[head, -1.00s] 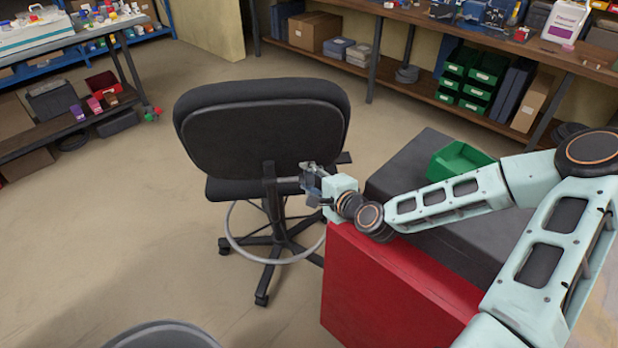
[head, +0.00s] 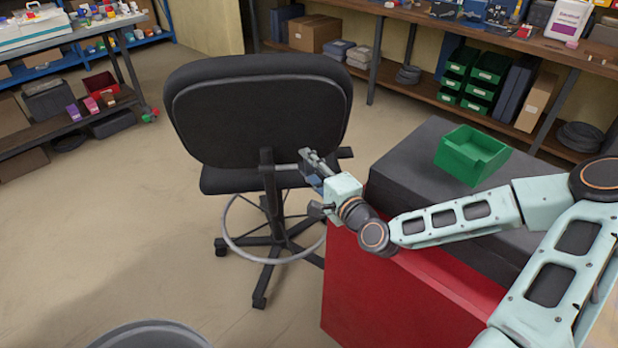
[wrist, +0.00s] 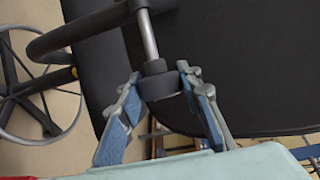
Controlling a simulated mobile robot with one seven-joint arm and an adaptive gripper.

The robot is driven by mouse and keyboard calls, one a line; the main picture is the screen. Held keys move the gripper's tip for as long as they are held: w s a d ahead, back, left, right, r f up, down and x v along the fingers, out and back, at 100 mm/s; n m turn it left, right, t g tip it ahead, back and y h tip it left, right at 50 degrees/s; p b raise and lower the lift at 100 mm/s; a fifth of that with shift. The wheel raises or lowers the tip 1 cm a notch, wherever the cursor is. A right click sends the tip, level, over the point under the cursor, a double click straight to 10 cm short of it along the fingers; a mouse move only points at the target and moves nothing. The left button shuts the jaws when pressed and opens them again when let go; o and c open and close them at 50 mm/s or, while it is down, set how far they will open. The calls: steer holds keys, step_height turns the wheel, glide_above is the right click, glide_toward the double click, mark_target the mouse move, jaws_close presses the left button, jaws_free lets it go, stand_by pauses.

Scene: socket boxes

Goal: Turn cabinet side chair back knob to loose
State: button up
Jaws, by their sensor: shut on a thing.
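The black side chair (head: 255,115) stands with its backrest towards me, beside the red cabinet (head: 390,290). The back knob (wrist: 160,88) is a dark cylinder on the end of a grey metal rod in the wrist view. My gripper (wrist: 160,76) has its blue-padded fingers on either side of the knob, shut on it. In the head view my gripper (head: 314,184) is at the right of the chair's back post, at the end of the rod. There the gripper hides the knob. Whether the knob is tight or loose cannot be seen.
A green open bin (head: 472,155) sits on the cabinet's dark top, close to my arm. A grey round rim (head: 150,335) shows at the bottom edge. Workbenches (head: 490,35) with boxes line the back. The floor left of the chair is clear.

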mark_target(314, 172)
steer(key=shift+f+n+t+y+b, duration=0.3)
steer(key=shift+t+y+b, duration=0.35)
steer(key=shift+b, duration=1.2)
steer(key=shift+t, duration=0.25)
steer(key=shift+r+b, duration=0.25)
steer(key=shift+b, duration=0.35)
steer(key=o, duration=1.2)
steer(key=v, duration=0.7)
steer(key=shift+s+d+f, duration=0.1)
steer(key=shift+s+d, duration=0.05)
steer(key=shift+s, duration=0.1)
